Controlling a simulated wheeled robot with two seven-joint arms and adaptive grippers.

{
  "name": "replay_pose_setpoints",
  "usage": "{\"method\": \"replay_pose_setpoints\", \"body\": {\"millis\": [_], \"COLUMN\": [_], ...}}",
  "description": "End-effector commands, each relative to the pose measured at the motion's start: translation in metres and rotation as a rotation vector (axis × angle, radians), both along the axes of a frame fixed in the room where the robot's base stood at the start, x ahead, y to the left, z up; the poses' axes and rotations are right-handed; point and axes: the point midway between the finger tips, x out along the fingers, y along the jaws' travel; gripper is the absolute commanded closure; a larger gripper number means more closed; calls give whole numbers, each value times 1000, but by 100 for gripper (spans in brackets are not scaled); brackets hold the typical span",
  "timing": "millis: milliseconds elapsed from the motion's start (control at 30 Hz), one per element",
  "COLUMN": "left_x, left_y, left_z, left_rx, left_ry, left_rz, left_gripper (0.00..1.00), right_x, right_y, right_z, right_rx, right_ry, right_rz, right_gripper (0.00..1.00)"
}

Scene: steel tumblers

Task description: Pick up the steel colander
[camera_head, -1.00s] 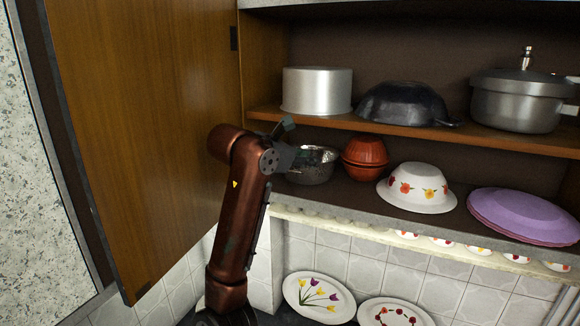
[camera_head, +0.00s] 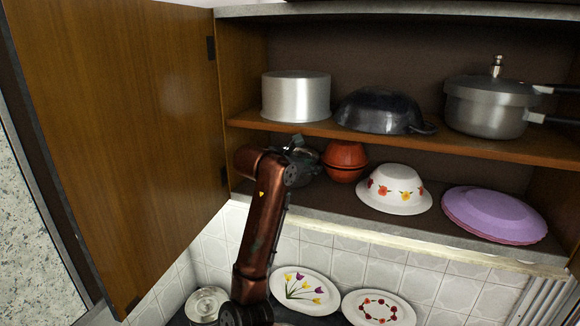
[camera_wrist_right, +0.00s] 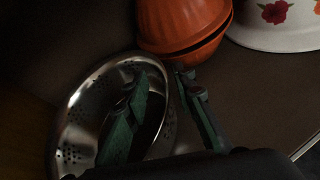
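The steel colander (camera_wrist_right: 82,118) is a shiny round bowl with small holes, on the left in the right wrist view. It sits on the cabinet's lower shelf, beside the orange-red bowls. In the head view my right arm and gripper (camera_head: 303,150) hide most of it. In the right wrist view my right gripper (camera_wrist_right: 165,86) is open. One finger is over the inside of the colander and the other is outside it, with the rim between them. I cannot tell whether either finger touches it. My left gripper is not in view.
Orange-red bowls (camera_head: 345,160), a flowered white bowl (camera_head: 396,190) and purple plates (camera_head: 494,214) share the lower shelf (camera_head: 450,232). The upper shelf above holds a pot (camera_head: 296,97), a dark wok (camera_head: 380,111) and a pressure cooker (camera_head: 488,108). An open door (camera_head: 120,140) stands left.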

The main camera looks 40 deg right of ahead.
Motion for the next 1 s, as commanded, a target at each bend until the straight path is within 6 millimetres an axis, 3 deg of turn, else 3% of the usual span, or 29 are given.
{"method": "replay_pose_setpoints", "body": {"millis": [167, 500, 1000], "left_x": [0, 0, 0], "left_y": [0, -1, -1], "left_z": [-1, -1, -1], "left_rx": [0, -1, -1], "left_ry": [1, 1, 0], "left_rz": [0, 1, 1], "left_gripper": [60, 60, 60], "right_x": [0, 0, 0], "right_y": [0, 0, 1], "right_z": [0, 0, 0], "right_rx": [0, 0, 0], "right_ry": [0, 0, 0], "right_rz": [1, 0, 1], "right_gripper": [76, 99, 100]}}
